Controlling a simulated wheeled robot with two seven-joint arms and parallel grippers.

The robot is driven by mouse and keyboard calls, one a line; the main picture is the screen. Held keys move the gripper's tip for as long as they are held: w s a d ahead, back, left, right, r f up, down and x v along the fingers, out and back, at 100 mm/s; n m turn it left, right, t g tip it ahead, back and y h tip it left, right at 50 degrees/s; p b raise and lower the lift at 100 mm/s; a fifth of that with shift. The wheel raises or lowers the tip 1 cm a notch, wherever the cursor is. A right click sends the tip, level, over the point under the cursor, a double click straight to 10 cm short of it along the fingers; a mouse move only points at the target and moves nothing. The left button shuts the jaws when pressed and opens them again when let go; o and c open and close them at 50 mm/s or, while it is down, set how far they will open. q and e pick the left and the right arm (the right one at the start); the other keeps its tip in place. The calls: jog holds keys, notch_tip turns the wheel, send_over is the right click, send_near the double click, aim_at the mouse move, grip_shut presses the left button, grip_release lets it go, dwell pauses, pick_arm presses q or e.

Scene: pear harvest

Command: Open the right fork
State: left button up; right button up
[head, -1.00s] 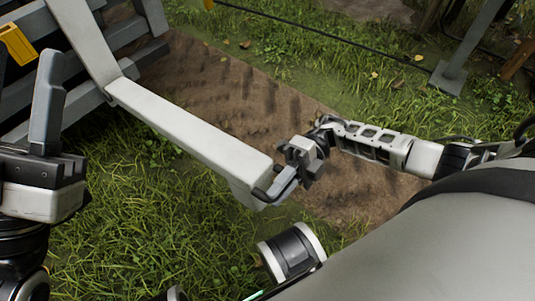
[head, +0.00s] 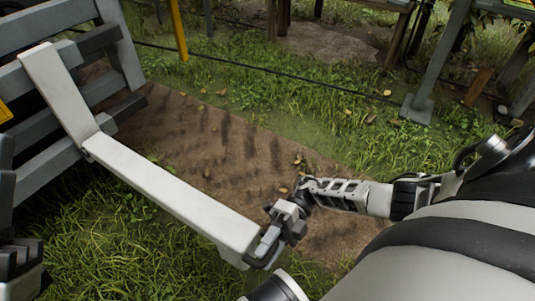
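The right fork (head: 170,195) is a long pale beam that runs from the upright bracket at the left down to the lower middle. A dark loop handle (head: 258,262) sits at its near end. My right gripper (head: 268,242) is at that end, with its fingers against the handle; it looks shut on it, though the fingertips partly hide the contact. My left gripper (head: 18,255) shows only in part at the lower left edge, apart from the fork, and its opening is cut off.
A grey slatted frame (head: 45,95) stands at the upper left, joined to the fork's bracket. Bare soil (head: 200,135) and grass (head: 110,240) lie around the fork. A black line crosses behind, and a grey post (head: 430,90) stands at the upper right.

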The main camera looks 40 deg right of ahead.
jog(key=shift+s, duration=0.15)
jog(key=v, duration=0.7)
jog(key=shift+d, duration=0.25)
dwell(0.6)
